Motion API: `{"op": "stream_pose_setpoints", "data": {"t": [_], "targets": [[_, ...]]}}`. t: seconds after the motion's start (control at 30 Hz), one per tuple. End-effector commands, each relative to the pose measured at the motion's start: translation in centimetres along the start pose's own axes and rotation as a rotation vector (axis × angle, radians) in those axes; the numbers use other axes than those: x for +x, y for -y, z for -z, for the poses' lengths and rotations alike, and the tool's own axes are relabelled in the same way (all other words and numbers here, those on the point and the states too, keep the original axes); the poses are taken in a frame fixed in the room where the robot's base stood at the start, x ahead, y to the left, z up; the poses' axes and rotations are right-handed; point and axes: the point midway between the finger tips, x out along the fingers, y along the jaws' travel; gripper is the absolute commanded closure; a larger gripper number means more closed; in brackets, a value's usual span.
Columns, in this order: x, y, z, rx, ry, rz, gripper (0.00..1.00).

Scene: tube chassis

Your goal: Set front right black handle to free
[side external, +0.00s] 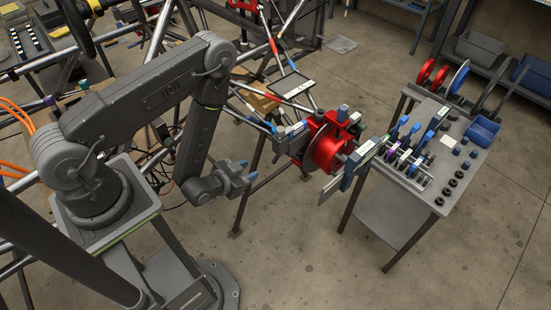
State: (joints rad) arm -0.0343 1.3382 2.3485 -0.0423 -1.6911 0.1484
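My gripper (246,172) hangs at the end of my grey arm, near the middle of the side external view. Its two blue-tipped fingers look apart, with nothing between them. It is in free air, left of and below the red round hub (322,150) at the corner of the tube chassis (290,87). A clear gap separates the gripper from the hub. I cannot single out the front right black handle; dark parts around the hub are too small to tell apart, and its free or locked setting does not show.
A grey cart (455,155) with tools and several black knobs stands right of the hub. A long flat plate (330,189) juts from its left side toward the hub. The floor (300,265) in front is clear.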

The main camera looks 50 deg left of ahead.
Motion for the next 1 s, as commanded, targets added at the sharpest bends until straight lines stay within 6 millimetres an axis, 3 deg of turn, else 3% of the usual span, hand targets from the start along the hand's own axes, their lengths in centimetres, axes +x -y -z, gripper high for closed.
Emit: {"op": "stream_pose_setpoints", "data": {"t": [0.13,0.27,0.7,1.0], "targets": [[-0.1,0.1,-0.3,-0.032,-0.034,0.009,0.61],[1.1,0.2,-0.2,-0.034,-0.039,0.010,0.61],[9.7,0.2,0.1,-0.031,-0.037,0.009,0.61],[13.1,0.2,0.2,-0.031,-0.035,0.008,0.61]]}}
